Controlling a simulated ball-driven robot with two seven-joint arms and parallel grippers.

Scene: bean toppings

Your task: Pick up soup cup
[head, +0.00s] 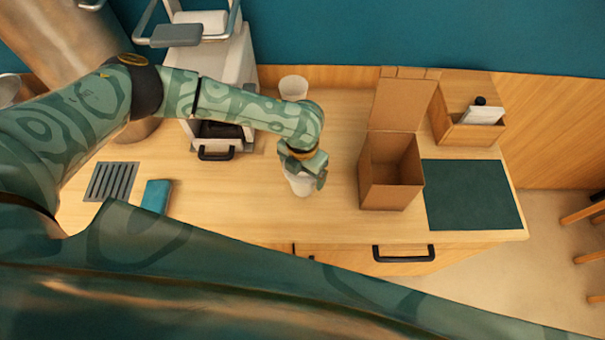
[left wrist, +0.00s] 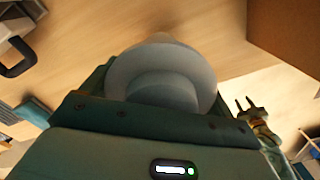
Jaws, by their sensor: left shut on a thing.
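The white soup cup (head: 299,187) is on or just above the wooden counter, left of the cardboard box; I cannot tell if it touches the counter. My left gripper (head: 306,176) is shut on it from above, with its fingers hiding part of the cup. In the left wrist view the pale round cup (left wrist: 160,72) sits between the fingers. My right gripper (left wrist: 247,104) shows small at the right of the left wrist view, with its two thin fingers apart and nothing between them.
An open cardboard box (head: 391,178) stands right of the cup, with a dark green mat (head: 470,195) beyond it. Another white cup (head: 293,88) stands behind my left arm. A white machine (head: 222,62) is at the back left. A teal item (head: 156,196) lies near the grey grate (head: 111,182).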

